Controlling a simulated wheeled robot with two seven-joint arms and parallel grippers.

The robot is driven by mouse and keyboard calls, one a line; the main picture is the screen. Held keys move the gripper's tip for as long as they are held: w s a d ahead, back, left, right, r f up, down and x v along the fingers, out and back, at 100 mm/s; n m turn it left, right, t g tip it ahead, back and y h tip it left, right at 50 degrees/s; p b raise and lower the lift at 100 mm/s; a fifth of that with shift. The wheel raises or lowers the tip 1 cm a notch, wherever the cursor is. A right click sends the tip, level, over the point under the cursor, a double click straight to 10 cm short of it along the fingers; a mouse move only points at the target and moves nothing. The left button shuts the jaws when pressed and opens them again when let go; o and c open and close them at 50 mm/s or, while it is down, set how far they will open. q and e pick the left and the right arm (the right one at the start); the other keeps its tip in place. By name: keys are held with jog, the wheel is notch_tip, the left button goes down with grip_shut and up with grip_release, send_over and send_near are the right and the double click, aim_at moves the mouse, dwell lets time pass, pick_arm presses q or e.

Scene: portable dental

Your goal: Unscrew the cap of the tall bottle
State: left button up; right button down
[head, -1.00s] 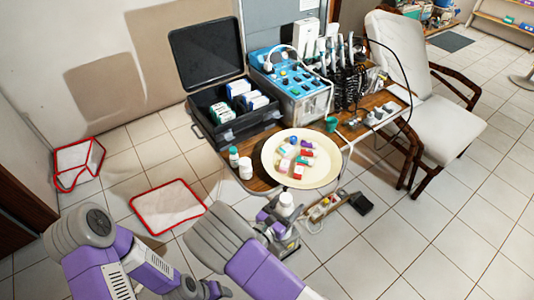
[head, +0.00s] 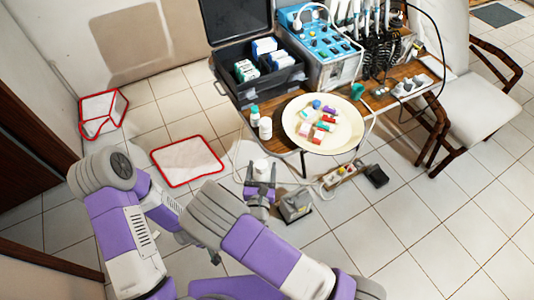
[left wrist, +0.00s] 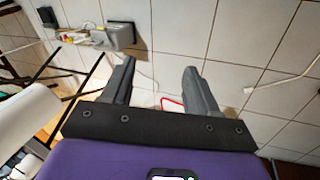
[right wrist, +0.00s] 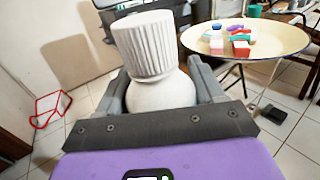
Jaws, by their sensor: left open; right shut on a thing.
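My right gripper (right wrist: 165,105) is shut on a white bottle (right wrist: 160,93) with a rounded shoulder. Its tall, ribbed white cap (right wrist: 146,45) is on top and leans slightly left in the right wrist view. In the head view, the held bottle (head: 261,167) is upright in the right gripper, above the floor in front of the table. The lower part of the bottle is hidden by the gripper. My left gripper (left wrist: 160,78) is open and empty, with floor tiles beyond its fingers. It is apart from the bottle.
A cream round tray (head: 292,128) holds several small coloured boxes on the wooden table. A teal-capped bottle (head: 254,116) and a white bottle (head: 265,129) stand left of it. An open black case (head: 262,92) lies behind. A grey box (head: 295,206) sits on the floor.

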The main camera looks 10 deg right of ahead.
pick_arm(q)
jog(key=w+a+r+t+y, duration=0.1)
jog(key=w+a+r+t, duration=0.1)
jog(key=w+a, duration=0.4)
jog(key=w+d+r+m+g, duration=0.1)
jog(key=w+d+r+m, duration=0.5)
jog(key=w+d+m, duration=0.25)
notch_tip(320, 180, up, 25)
jog(key=m+g+y, duration=0.2)
jog(key=m, duration=2.3)
send_over(264, 164)
jog(key=shift+f, duration=0.15)
jog(key=shift+f+m, duration=0.15)
jog(key=shift+m, duration=0.1)
notch_tip(264, 164, down, 8)
jog(key=shift+r, duration=0.25)
jog(key=shift+c, duration=0.3)
